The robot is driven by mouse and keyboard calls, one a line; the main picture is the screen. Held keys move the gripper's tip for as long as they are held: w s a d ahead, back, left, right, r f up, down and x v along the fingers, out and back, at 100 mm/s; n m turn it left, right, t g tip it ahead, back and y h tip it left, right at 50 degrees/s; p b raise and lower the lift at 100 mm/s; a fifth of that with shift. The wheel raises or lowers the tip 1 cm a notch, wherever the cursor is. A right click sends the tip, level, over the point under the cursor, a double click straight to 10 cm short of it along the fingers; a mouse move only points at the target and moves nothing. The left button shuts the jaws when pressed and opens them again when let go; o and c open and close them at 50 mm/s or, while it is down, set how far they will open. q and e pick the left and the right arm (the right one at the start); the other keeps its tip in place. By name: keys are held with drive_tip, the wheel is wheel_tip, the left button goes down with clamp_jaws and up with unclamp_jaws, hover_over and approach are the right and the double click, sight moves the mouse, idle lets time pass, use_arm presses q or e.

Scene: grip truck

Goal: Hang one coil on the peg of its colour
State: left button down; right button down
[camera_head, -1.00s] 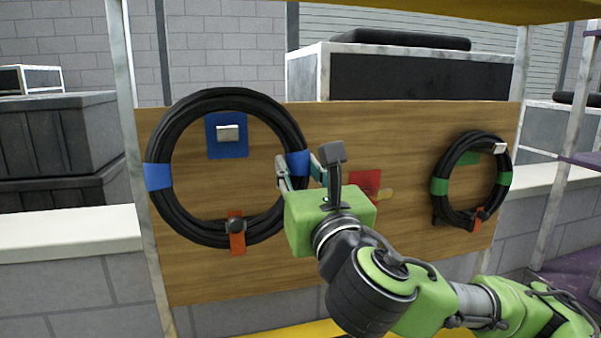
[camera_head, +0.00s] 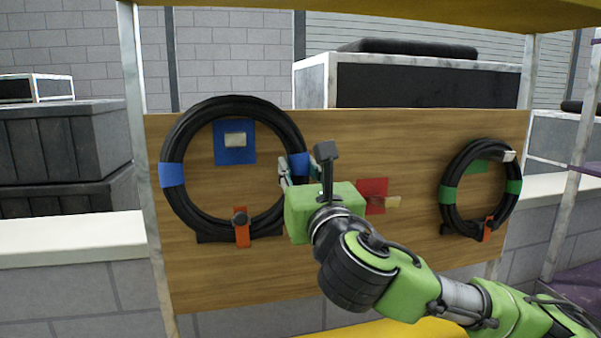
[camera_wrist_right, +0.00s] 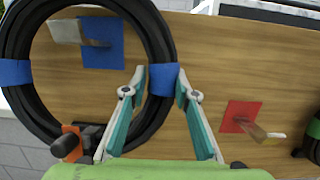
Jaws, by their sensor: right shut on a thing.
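A large black coil with blue bands (camera_head: 172,175) is upright in front of the wooden board at the left. My right gripper (camera_head: 300,169) is shut on its right side, at the blue band (camera_wrist_right: 162,80). The blue peg (camera_head: 235,140), on a blue square, shows inside the coil's opening, below its top; I see a gap between peg and coil. I cannot tell whether the peg tip reaches through the ring. An orange tag with a dark knob (camera_head: 242,232) is at the coil's bottom. My left gripper is not in view.
The red peg (camera_head: 392,202) on a red square is bare, right of my gripper. A smaller black coil with green bands (camera_head: 447,195) is around the green peg (camera_head: 508,156) at the right.

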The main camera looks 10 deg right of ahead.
drive_tip(key=shift+w+r, duration=0.25)
drive_tip(key=shift+w, duration=0.75)
drive_tip(key=shift+w+f+b, duration=0.2)
drive_tip(key=shift+f+b, duration=0.2)
drive_tip(key=shift+f, duration=0.15)
drive_tip(key=shift+w+f+b, duration=0.2)
drive_tip(key=shift+f+b, duration=0.15)
drive_tip(key=shift+f, duration=0.15)
drive_tip(key=shift+f+b, duration=0.55)
drive_tip(key=shift+f, duration=0.5)
drive_tip(key=shift+w+d+f, duration=0.1)
drive_tip(key=shift+f, duration=0.05)
